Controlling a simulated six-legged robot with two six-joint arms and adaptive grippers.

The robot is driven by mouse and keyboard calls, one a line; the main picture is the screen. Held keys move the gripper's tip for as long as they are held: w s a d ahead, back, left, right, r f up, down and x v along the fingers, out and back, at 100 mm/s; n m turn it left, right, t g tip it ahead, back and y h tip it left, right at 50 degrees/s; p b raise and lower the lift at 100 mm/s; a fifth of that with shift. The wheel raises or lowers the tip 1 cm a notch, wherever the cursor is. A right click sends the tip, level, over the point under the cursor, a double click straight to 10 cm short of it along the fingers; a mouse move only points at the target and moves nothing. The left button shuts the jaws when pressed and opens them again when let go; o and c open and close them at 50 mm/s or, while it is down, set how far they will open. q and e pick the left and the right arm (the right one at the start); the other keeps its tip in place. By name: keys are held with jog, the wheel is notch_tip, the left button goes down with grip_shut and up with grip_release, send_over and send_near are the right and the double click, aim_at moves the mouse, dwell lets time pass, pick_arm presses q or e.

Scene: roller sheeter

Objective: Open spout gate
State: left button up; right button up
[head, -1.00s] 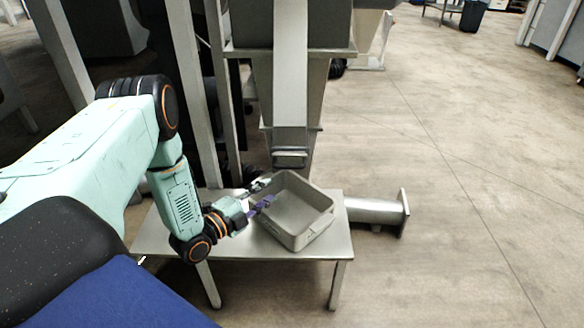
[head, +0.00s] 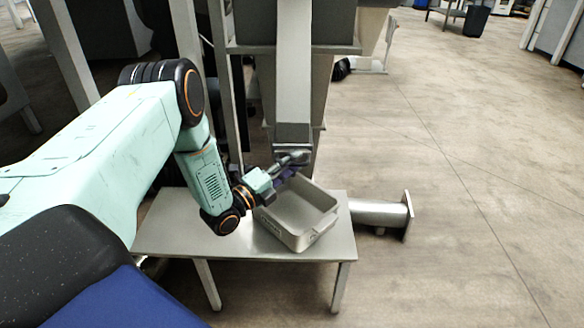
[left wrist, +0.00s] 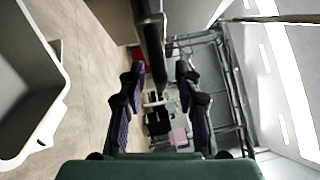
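The grey metal spout (head: 293,85) comes down in the middle of the head view, with its gate (head: 292,138) at the lower end. My left gripper (head: 291,164) is just below and in front of the gate, above the tray's back left corner. Its fingers hide part of the gate's lower edge. In the left wrist view my left gripper (left wrist: 160,78) has its fingers spread apart. A dark bar (left wrist: 151,38), which looks like the gate's handle, reaches down between them. I cannot tell whether it touches either finger. My right gripper is not in view.
A grey open tray (head: 303,240) sits empty on a small metal table (head: 185,238) under the spout; its wall also shows in the left wrist view (left wrist: 28,75). A flanged pipe (head: 380,213) lies to the table's right. The floor on the right is free.

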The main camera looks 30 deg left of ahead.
pick_arm(q)
jog(key=shift+w, duration=0.15)
jog(key=shift+c, duration=0.3)
grip_shut()
dwell(0.4)
